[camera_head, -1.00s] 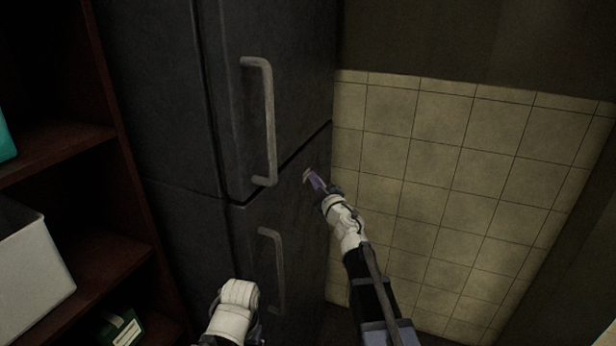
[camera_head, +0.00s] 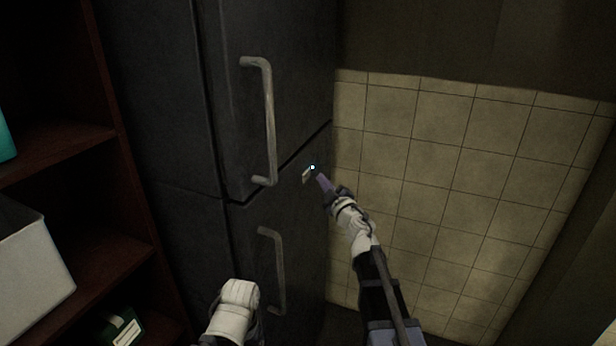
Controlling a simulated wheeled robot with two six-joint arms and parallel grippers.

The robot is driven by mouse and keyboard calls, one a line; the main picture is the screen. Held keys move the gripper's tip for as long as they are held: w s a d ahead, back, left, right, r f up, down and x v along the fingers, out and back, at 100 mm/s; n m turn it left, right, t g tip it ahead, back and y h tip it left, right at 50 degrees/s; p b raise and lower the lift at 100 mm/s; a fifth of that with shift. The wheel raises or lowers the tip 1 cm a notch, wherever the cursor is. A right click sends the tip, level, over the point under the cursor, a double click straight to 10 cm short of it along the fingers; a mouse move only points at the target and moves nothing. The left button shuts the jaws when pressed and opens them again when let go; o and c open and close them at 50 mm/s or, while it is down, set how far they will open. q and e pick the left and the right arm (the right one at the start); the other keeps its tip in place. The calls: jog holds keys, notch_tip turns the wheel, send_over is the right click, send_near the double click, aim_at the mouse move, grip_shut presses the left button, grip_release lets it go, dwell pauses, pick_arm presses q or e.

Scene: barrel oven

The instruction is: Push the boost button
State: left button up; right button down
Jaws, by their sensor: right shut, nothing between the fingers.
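A small pale panel (camera_head: 306,175) sits on the front of the dark fridge-like cabinet (camera_head: 300,220), just below the seam between its two doors and near its right edge. A small bright bluish-white light (camera_head: 312,167) glows at the panel's upper right. I cannot read any label, so I cannot tell for certain that this is the boost button. My right gripper (camera_head: 321,179) is shut and empty, its tip close to the panel's lower right; I cannot tell if it touches. My left arm shows at the bottom, but its fingers are out of view.
The upper door has a long metal handle (camera_head: 268,120) and the lower door a shorter one (camera_head: 274,270). A dark red shelf (camera_head: 75,137) at left holds a white bin (camera_head: 35,265) and a green box (camera_head: 125,327). A tiled wall (camera_head: 440,170) stands at right.

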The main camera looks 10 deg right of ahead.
jog(key=s+d, duration=0.2)
jog(key=d, duration=0.1)
jog(key=shift+s+d, duration=0.15)
jog(key=shift+d, duration=0.05)
jog(key=shift+m+h, duration=0.3)
jog(key=s+a+f+m+g+h, duration=0.3)
jog(key=s+f+m+g, duration=0.25)
jog(key=f, duration=0.25)
jog(key=s+a+f+m+g+h, duration=0.3)
jog(key=s+f+m+g+h, duration=0.1)
jog(key=s+f, duration=0.35)
jog(key=s+a+f+g+y, duration=0.1)
jog(key=s+a+f+g, duration=0.1)
jog(key=s, duration=0.5)
jog(key=s+a+f+n+g+y, duration=0.1)
jog(key=s+a+f+g, duration=0.2)
jog(key=s+a, duration=0.3)
jog(key=s+a+f+n+g+y, duration=0.1)
jog(key=s+a+f+g, duration=0.2)
jog(key=s, duration=0.4)
jog(key=shift+s+a+g, duration=0.35)
jog(key=shift+a+g, duration=0.3)
jog(key=shift+a, duration=0.2)
